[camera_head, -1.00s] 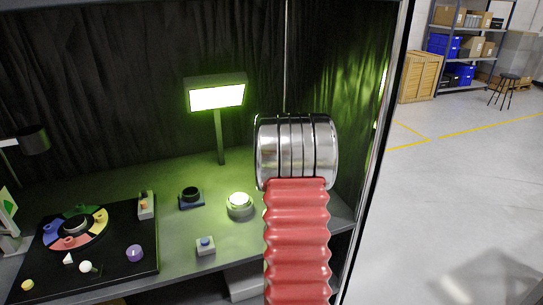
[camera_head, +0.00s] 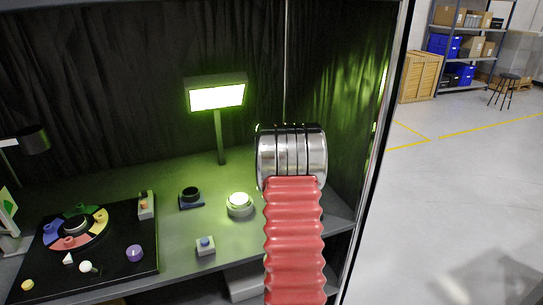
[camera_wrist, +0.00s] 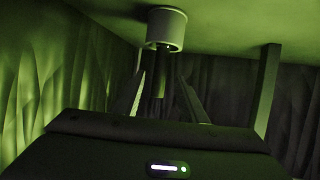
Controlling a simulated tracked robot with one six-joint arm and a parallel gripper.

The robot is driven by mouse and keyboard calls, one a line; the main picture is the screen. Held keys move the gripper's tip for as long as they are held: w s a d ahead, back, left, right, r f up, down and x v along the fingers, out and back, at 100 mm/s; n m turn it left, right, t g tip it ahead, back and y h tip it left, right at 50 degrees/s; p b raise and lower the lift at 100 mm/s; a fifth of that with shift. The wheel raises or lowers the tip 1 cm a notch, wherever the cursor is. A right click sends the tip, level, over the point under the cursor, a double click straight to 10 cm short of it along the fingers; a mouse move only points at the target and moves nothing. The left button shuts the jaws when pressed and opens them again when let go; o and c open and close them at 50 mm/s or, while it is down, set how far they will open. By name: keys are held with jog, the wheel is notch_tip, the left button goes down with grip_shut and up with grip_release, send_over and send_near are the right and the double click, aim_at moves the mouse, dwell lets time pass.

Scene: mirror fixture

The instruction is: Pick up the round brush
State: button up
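In the wrist view, a pale round cup-like piece (camera_wrist: 166,29) with a dark stem (camera_wrist: 159,82) hangs from the green surface at the top of the picture. I cannot tell for sure whether this is the round brush. My gripper (camera_wrist: 161,76) is open, its two thin fingers spread either side of the stem's line. I cannot tell how far the fingers are from it, and no contact shows. In the head view, my red-sleeved arm with its metal joint hides the gripper and whatever lies behind it. No brush can be clearly made out there.
A lamp (camera_head: 217,97) stands at the back of the booth; its likely post (camera_wrist: 268,88) is right in the wrist view. Dark curtains close the back.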

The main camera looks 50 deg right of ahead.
jog(key=shift+x, duration=1.5)
jog(key=shift+a, duration=0.1)
jog(key=shift+r, duration=0.1)
jog(key=shift+c, duration=0.3)
grip_shut()
